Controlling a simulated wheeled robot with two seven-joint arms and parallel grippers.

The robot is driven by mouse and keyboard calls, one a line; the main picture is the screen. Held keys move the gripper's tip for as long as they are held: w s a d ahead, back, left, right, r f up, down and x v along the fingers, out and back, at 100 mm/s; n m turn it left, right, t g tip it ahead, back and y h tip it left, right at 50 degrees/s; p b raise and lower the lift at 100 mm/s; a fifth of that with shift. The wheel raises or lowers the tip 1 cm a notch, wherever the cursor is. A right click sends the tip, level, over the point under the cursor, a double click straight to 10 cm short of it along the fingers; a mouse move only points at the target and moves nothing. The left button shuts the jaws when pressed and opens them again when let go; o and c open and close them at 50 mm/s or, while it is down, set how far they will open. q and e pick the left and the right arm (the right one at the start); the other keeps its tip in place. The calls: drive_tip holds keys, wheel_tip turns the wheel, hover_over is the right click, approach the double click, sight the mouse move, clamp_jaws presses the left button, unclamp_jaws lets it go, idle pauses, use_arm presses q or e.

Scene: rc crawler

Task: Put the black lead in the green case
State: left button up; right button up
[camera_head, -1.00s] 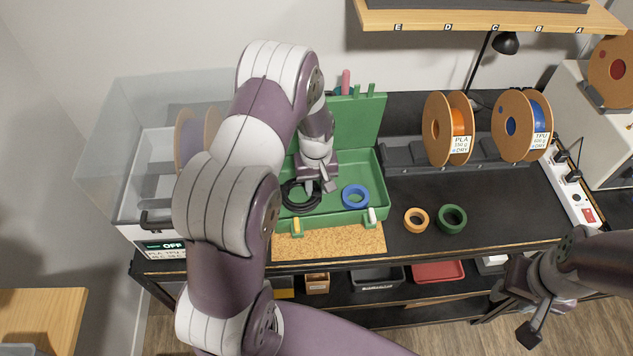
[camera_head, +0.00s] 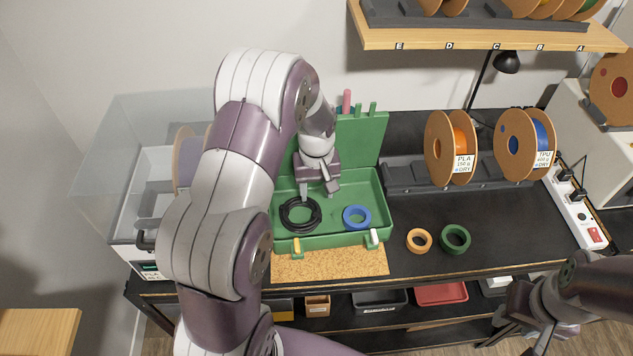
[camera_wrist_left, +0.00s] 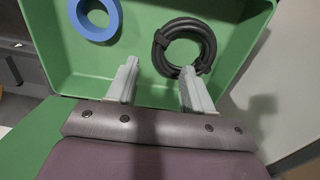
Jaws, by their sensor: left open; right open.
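The black lead (camera_head: 300,228) is a coiled black ring lying inside the open green case (camera_head: 340,239), at its left side. It also shows in the left wrist view (camera_wrist_left: 204,32), lying on the case floor. My left gripper (camera_head: 318,191) is above the case, behind the coil, open and empty. In the left wrist view its two fingers (camera_wrist_left: 157,88) are apart, the right one reaching near the coil's edge. My right gripper (camera_head: 528,328) is at the lower right, away from the case, open and partly cut off.
A blue ring (camera_head: 346,222) lies in the case beside the lead. An orange ring (camera_head: 410,240) and a green ring (camera_head: 446,247) lie on the black bench. Spools (camera_head: 439,147) stand behind. A clear-lidded box (camera_head: 130,185) stands left of the case.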

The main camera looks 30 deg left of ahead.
use_arm(q)
wheel_tip(320, 180, up, 6)
drive_tip(key=s+d+m, duration=0.3)
drive_tip(key=s, duration=0.4)
drive_tip(key=s+d+m+t, duration=0.1)
drive_tip(key=s+d+m, duration=0.3)
drive_tip(key=s, duration=0.3)
drive_tip(key=shift+s+d+b, duration=0.2)
drive_tip(key=shift+s+b, duration=0.2)
drive_tip(key=shift+b, duration=0.05)
drive_tip(key=shift+s, duration=0.1)
